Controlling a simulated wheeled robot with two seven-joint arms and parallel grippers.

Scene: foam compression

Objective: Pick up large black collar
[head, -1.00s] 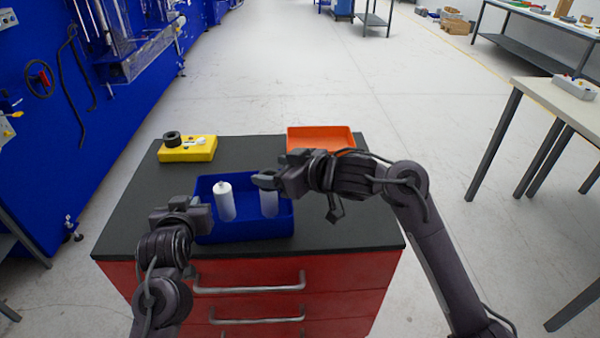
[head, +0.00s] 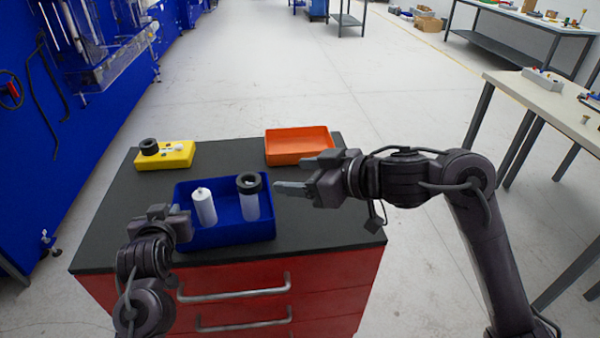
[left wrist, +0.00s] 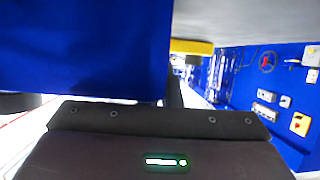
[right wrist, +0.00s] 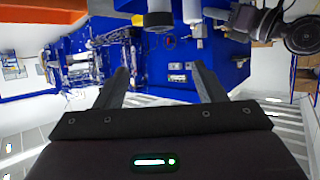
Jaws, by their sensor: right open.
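One black collar (head: 149,147) sits on the left end of a yellow block (head: 178,156) at the back left of the cabinet top. Another black collar (head: 249,183) rests on top of a translucent cylinder (head: 250,207) in the blue bin (head: 226,236). My right gripper (head: 293,174) is open and empty, just right of that cylinder, apart from it. The cylinder with its dark collar (right wrist: 158,19) also shows in the right wrist view, beyond the open fingers (right wrist: 160,70). My left gripper (head: 159,213) is at the bin's left side; its fingertips are unclear.
A white bottle (head: 204,207) stands in the blue bin left of the cylinder. An empty-looking orange tray (head: 300,158) is at the back right. The dark cabinet top (head: 318,228) is clear at the right and front.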

